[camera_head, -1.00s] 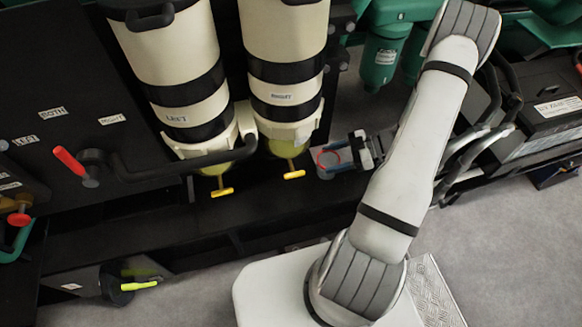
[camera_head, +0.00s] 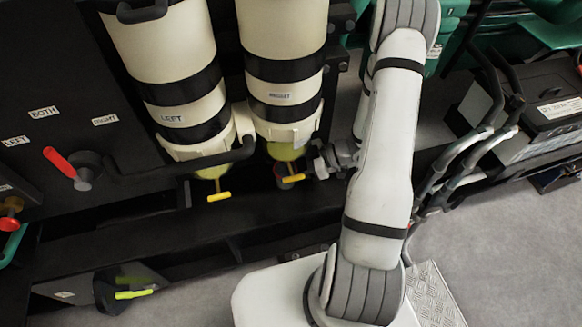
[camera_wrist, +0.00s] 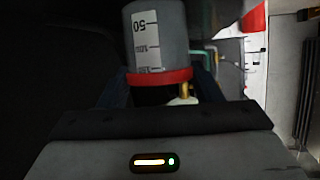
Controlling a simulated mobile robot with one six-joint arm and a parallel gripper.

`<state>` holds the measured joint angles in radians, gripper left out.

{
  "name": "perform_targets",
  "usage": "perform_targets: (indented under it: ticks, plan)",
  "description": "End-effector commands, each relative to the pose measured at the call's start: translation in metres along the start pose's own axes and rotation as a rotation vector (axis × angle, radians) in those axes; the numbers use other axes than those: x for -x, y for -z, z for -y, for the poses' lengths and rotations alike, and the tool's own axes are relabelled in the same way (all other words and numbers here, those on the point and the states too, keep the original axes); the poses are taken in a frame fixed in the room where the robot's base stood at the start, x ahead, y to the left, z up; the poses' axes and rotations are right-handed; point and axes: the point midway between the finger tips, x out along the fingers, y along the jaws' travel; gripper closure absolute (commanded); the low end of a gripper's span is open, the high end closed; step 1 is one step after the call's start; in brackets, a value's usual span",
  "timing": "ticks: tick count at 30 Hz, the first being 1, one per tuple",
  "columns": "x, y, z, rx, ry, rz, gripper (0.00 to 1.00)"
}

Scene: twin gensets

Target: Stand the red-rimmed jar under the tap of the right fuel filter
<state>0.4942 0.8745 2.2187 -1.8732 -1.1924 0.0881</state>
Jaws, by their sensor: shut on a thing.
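The right fuel filter (camera_head: 285,75) is a cream and black cylinder labelled RIGHT, with a yellowish bowl and a yellow tap (camera_head: 293,179) below it. The red-rimmed jar (camera_head: 280,171) is under that bowl, behind the tap and partly hidden. In the wrist view the clear jar (camera_wrist: 158,40) fills the upper middle, with scale marks and its red rim toward me. My gripper (camera_wrist: 160,88) is shut on it, a finger on each side. In the head view my gripper (camera_head: 318,165) reaches in from the right. I cannot tell whether the jar touches the surface beneath.
The left fuel filter (camera_head: 175,75) with its own yellow tap (camera_head: 219,197) stands just left. A red-handled selector valve (camera_head: 70,168) is on the black panel. A battery (camera_head: 540,110) and thick hoses are at the right. Grey floor (camera_head: 490,240) is free at the lower right.

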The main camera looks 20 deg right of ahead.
Motion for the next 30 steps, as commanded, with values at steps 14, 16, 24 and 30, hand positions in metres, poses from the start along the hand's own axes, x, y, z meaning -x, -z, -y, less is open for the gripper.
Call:
perform_targets:
  ticks: [14, 16, 24, 30]
  plan:
    - [0.0, -0.002, 0.0, 0.0, 0.0, 0.0, 0.22]
    - [0.0, -0.002, 0.0, 0.0, 0.0, 0.0, 0.2]
    - [0.003, 0.002, 0.0, 0.001, -0.001, 0.0, 0.2]
    - [0.036, 0.003, -0.001, 0.001, -0.006, 0.001, 0.2]
